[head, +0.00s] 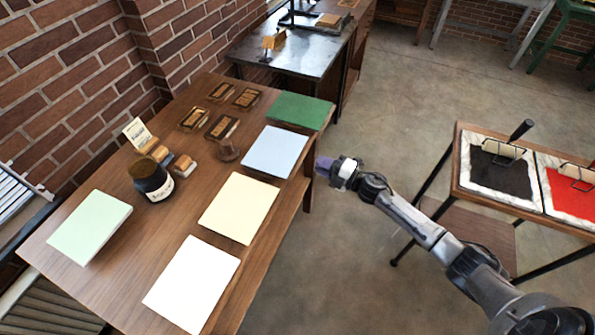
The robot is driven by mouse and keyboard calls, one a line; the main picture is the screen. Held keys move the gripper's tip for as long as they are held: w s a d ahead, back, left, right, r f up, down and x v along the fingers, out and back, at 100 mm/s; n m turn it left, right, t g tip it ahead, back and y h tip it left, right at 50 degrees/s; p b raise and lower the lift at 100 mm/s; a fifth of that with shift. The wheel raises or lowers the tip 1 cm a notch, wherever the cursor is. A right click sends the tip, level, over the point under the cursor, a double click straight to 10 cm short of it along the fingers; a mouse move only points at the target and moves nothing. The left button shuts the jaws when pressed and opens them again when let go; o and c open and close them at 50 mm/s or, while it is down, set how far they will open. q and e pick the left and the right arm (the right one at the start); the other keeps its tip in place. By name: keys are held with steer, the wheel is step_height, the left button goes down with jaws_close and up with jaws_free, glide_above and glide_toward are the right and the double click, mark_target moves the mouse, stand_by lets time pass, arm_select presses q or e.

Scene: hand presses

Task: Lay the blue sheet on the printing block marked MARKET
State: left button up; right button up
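The light blue sheet (275,151) lies flat on the wooden table, near its right edge. My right gripper (322,166) is just to the right of the sheet, at the table's edge, and appears apart from it. Its fingers are small and partly hidden, so I cannot tell whether they are open or shut. My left gripper is not in view. Several small dark-framed pieces, one of them here (221,127), lie at the back of the table. No lettering is readable on them, and I cannot tell which thing is the MARKET block.
Green (300,111), cream (238,208), white (192,284) and pale green (90,227) sheets or stacks lie around the table, with a dark jar (150,179). A dark bench (295,52) stands behind. A side table holds black (500,175) and red (573,193) ink trays.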

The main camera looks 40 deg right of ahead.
mark_target(297, 156)
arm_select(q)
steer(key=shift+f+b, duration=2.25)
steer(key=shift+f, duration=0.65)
arm_select(e)
steer(key=shift+w+a+f+n+g+y, duration=0.25)
steer(key=shift+w+a+f+n+y, duration=0.2)
steer(key=shift+w, duration=1.05)
steer(key=shift+w+a+f+n+g+y, duration=0.25)
steer(key=shift+w+a+n, duration=0.3)
steer(key=shift+w, duration=0.95)
steer(key=shift+w+a+f+n+g+y, duration=0.25)
steer(key=shift+w+a+f+n, duration=0.2)
steer(key=shift+w, duration=1.05)
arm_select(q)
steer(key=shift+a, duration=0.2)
arm_select(e)
jaws_close()
step_height(297, 156, up, 3)
steer(key=p, duration=0.3)
steer(key=shift+r, duration=0.15)
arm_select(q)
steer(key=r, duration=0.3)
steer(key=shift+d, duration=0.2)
arm_select(e)
steer(key=shift+f, duration=0.2)
steer(key=shift+s+r, duration=0.1)
